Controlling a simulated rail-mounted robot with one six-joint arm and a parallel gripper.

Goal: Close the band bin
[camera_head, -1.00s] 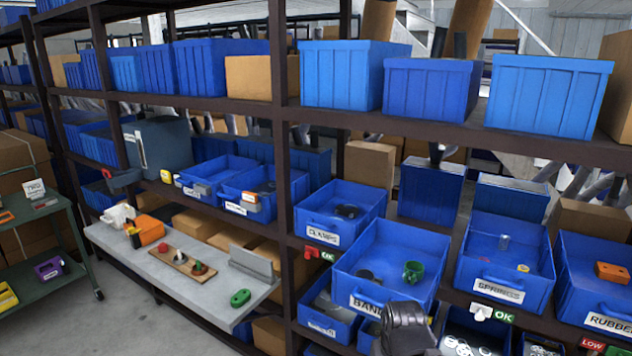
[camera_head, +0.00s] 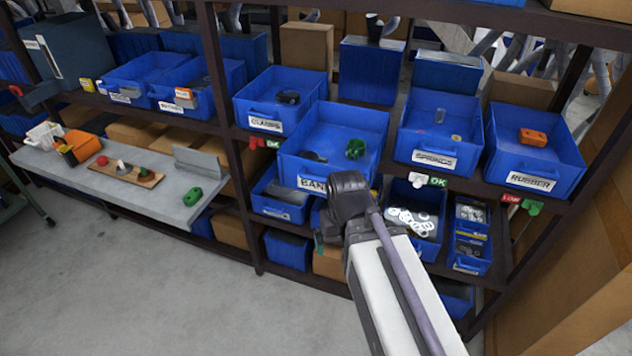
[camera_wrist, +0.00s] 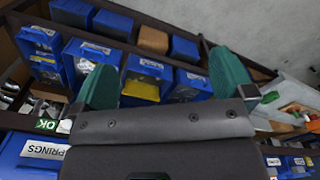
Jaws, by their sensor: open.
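The blue band bin (camera_head: 290,166) sticks out of its shelf beyond the neighbouring bins in the head view, its label partly covered by my arm. A dark part (camera_head: 313,156) and a green part (camera_head: 355,148) lie in it. My wrist is just in front of and below the bin's front wall. One teal finger of my gripper (camera_head: 319,241) shows in the head view, below the bin. In the wrist view, my gripper (camera_wrist: 165,80) has its two teal fingers wide apart with nothing between them. I cannot make out the band bin there.
The clamps bin (camera_head: 265,123) is left of the band bin; the springs bin (camera_head: 433,160) and rubber bin (camera_head: 530,178) are right. Lower bins (camera_head: 287,250) sit beneath. A grey worktop (camera_head: 150,205) juts out at left. The floor (camera_head: 150,290) in front is clear.

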